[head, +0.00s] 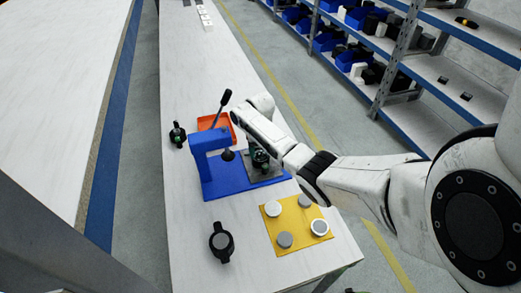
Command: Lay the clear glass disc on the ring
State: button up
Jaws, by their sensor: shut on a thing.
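My gripper (259,163) is at the grey plate (274,172) on the blue base, to the right of the blue press. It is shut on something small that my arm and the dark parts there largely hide. I cannot make out the clear glass disc. A dark round part shows close under the gripper, but I cannot tell a ring in it.
The blue press (207,152) with its raised dark lever stands close left of my gripper. An orange tray (207,122) lies behind it. Black parts stand on the bench at left (177,135) and front (221,243).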

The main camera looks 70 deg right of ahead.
jog(key=shift+f, duration=0.1)
dwell(0.3)
jog(key=o, duration=0.9)
jog(key=shift+a, duration=0.1)
jog(key=shift+c, duration=0.2)
notch_tip(320, 180, up, 11)
